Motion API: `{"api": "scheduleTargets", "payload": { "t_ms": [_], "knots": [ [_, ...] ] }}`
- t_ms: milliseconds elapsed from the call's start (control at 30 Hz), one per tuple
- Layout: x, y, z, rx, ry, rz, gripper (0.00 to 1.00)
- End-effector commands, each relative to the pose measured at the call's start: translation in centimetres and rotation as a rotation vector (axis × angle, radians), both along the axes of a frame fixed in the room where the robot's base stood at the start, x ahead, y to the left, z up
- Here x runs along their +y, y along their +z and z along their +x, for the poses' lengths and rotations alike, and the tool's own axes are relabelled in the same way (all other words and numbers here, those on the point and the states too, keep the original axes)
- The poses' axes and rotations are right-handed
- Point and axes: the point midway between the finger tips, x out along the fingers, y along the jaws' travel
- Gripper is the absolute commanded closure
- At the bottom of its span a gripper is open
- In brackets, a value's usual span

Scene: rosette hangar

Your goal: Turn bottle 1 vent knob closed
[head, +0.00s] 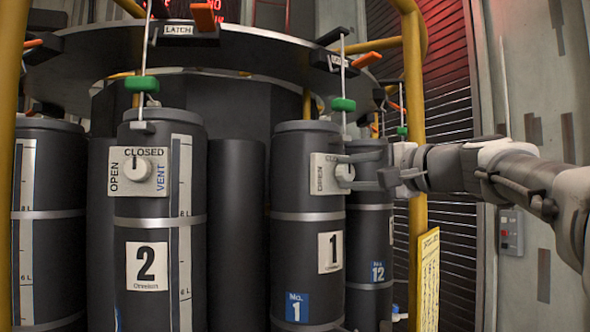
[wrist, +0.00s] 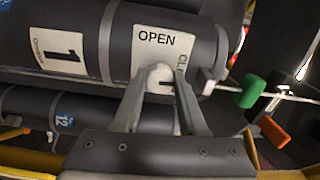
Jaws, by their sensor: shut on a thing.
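Bottle 1 (head: 290,245) is a dark upright cylinder with silver bands and a white "1" label. Its white label plate (head: 324,172) reads OPEN, with CLOSED partly covered. The round white vent knob (head: 345,172) sticks out from this plate. My gripper (head: 358,174) reaches in from the right at knob height. In the wrist view, bottle 1 (wrist: 82,18) lies sideways across the top, and the two fingers of my gripper (wrist: 162,84) are shut on the vent knob (wrist: 160,72), one on each side. The direction of the knob's pointer cannot be read clearly.
Bottle 2 (head: 130,225) stands left, its knob (head: 137,169) in plain sight. Bottle 12 (head: 369,235) stands close behind bottle 1, below my gripper. A green piece (head: 343,104) on a rod hangs above bottle 1. A yellow post (head: 415,130) rises near my wrist.

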Motion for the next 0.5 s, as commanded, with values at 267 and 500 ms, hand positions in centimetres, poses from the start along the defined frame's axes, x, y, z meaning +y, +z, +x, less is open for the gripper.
{"api": "scheduleTargets", "payload": {
  "t_ms": [267,500],
  "knots": [
    [-0.01,0.12,-0.01,0.039,-0.001,0.063,1.0],
    [-0.01,0.09,-0.01,0.045,-0.001,0.073,1.0]
  ]
}}
